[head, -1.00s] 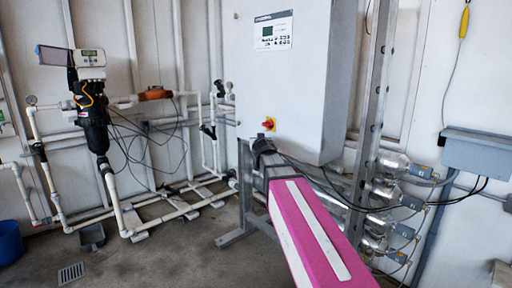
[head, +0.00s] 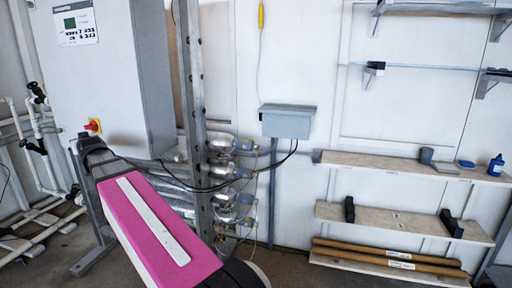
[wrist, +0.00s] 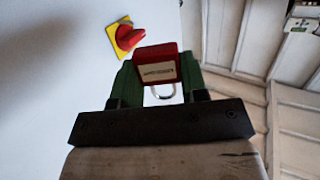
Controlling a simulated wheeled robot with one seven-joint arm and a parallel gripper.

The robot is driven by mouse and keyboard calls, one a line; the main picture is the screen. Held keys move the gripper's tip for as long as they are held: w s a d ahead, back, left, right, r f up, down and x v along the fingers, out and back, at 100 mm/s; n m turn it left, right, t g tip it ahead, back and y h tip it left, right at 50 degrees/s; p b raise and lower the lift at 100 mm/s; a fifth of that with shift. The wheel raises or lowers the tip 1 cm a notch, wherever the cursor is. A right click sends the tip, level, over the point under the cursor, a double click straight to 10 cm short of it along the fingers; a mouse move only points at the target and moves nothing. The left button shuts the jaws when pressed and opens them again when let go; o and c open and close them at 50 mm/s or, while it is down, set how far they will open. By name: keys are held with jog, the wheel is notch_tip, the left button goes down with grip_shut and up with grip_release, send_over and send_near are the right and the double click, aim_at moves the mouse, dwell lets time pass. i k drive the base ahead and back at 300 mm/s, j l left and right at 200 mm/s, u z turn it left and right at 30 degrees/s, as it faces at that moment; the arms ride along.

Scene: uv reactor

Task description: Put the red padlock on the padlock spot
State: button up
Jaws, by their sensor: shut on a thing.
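The red padlock (wrist: 157,65) is between the green fingers of my gripper (wrist: 158,84) in the wrist view. The gripper is shut on its red body. A pale label shows on the body, and the metal shackle hangs toward the gripper's dark base. In the head view I cannot make out the gripper or the padlock; my pink arm stretches toward the grey cabinet. I cannot identify the padlock spot for sure. Small labels show on the upper shelf (head: 385,165) and middle shelf (head: 380,214) at the right, too small to read.
The cabinet (head: 105,85) has a red and yellow switch (head: 92,126), also beyond the padlock in the wrist view (wrist: 124,37). A cup (head: 426,155) and a blue bottle (head: 495,165) stand on the upper shelf. Black blocks (head: 451,223) sit below. Much of the upper shelf's left is bare.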

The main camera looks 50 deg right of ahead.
aim_at(428, 171)
jog(key=k+l+u, duration=0.5)
jog(key=u, duration=0.2)
jog(key=k+u, duration=0.35)
jog(key=k+l+z, duration=0.2)
jog(key=k, duration=0.15)
jog(key=k+l+z, duration=0.2)
jog(key=k+z, duration=0.2)
jog(key=z, duration=0.2)
jog(key=k+l+z, duration=0.15)
jog(key=z, duration=0.25)
jog(key=k+l+z, duration=0.15)
jog(key=z, duration=0.25)
jog(key=k+l+z, duration=0.15)
jog(key=l+z, duration=0.25)
